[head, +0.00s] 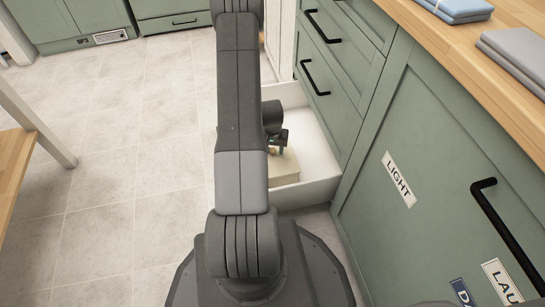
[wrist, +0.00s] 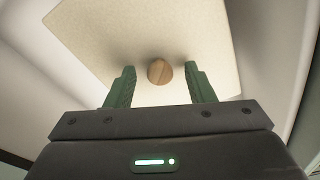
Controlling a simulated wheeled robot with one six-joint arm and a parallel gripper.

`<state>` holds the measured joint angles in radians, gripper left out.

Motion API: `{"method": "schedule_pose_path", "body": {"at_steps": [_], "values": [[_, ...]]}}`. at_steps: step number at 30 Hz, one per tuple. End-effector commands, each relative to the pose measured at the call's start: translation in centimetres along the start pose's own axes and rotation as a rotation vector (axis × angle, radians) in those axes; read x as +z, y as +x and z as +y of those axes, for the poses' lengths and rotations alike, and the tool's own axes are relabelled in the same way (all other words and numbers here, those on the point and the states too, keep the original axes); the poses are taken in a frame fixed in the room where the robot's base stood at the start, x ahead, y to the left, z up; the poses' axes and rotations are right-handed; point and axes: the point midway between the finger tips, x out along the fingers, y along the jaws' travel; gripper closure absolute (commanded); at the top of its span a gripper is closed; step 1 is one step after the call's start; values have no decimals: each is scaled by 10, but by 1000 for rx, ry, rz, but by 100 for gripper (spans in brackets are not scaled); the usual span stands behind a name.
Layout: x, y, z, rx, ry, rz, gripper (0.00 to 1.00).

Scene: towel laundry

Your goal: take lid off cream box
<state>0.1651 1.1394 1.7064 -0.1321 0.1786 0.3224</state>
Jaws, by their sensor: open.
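The cream box (head: 285,168) stands inside an open white drawer, partly hidden behind my arm in the head view. In the wrist view its cream lid (wrist: 110,40) fills most of the picture, with a round wooden knob (wrist: 159,72) on it. My gripper (wrist: 160,88) is open, with one green finger on each side of the knob and a gap to each. My gripper also shows small and partly hidden in the head view (head: 278,146). The box's sides are mostly hidden.
The open drawer (head: 318,190) has white walls close around the box. Green cabinets with black handles stand to the right, under a wooden worktop (head: 465,45) with folded towels (head: 520,55). A wooden table edge (head: 14,160) is at the left. The tiled floor between is clear.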

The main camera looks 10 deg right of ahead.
Motion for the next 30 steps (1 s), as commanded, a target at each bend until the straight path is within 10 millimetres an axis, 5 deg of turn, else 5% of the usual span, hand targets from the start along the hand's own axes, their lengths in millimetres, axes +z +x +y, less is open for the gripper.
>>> {"method": "schedule_pose_path", "body": {"at_steps": [5,12,21,30], "values": [[0,-1,0,0,0,0,55],[0,-1,0,0,0,0,99],[-1,-8,0,0,0,1,100],[-9,-66,0,-1,0,4,100]]}}
